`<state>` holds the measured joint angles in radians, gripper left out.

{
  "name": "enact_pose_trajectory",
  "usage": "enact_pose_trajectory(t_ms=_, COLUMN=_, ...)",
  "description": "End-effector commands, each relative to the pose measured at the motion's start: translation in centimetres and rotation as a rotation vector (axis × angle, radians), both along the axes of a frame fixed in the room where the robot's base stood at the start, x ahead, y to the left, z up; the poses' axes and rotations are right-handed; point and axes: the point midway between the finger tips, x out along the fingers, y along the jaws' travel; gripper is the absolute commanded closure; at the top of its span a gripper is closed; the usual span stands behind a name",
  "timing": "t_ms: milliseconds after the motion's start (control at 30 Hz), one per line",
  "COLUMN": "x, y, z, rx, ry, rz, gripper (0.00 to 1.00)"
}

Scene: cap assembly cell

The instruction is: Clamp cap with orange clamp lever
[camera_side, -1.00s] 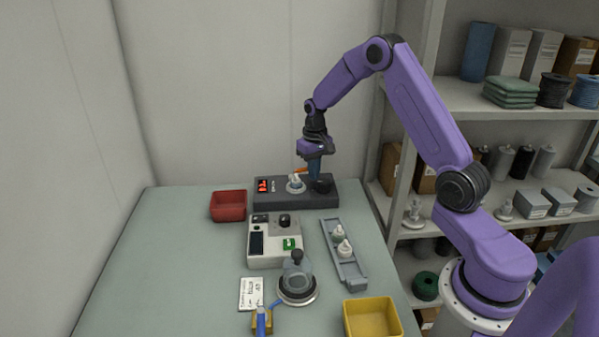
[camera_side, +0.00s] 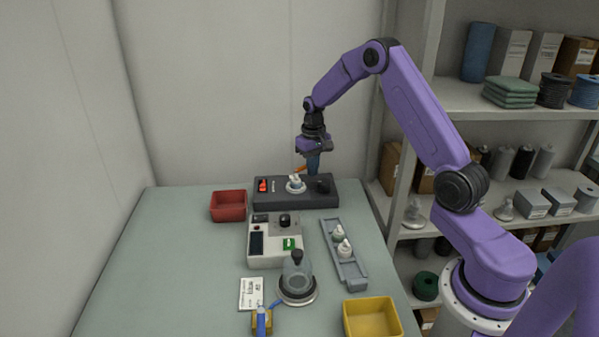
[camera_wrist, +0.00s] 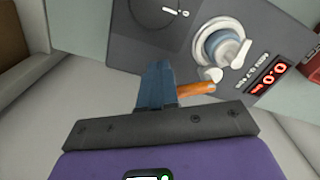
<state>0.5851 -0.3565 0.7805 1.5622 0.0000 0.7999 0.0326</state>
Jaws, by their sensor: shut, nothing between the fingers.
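The dark grey clamping station (camera_side: 265,199) stands at the back of the table. A white cap (camera_side: 296,179) sits upright in its round holder; the wrist view shows the cap (camera_wrist: 228,52) from above. The orange clamp lever (camera_side: 301,169) is just left of my blue fingers and sticks up near the cap. In the wrist view the lever (camera_wrist: 196,89) points right, its left end hidden by the fingers. My gripper (camera_side: 313,170) is shut and empty, pointing down above the station's right part. The fingers look close beside the lever; I cannot tell whether they touch it (camera_wrist: 157,66).
A red bin (camera_side: 228,206) stands left of the station. In front are a control box (camera_side: 262,258), a grey rack (camera_side: 352,270) with white-topped parts, a domed round fixture (camera_side: 297,288) and a yellow bin (camera_side: 372,318). The left side of the table is clear.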

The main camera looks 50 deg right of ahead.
Motion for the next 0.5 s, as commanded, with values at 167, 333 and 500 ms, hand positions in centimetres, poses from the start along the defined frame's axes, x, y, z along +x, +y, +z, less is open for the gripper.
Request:
enact_pose_trajectory(t_ms=167, x=0.26, y=-0.23, z=0.02, rx=-0.001, ry=-0.002, rz=-0.001, gripper=1.0)
enact_pose_trajectory(t_ms=333, x=0.24, y=-0.23, z=0.02, rx=0.0, ry=-0.001, rz=-0.001, gripper=1.0)
enact_pose_trajectory(t_ms=500, x=0.46, y=-0.33, z=0.02, rx=-0.001, ry=-0.002, rz=-0.001, gripper=1.0)
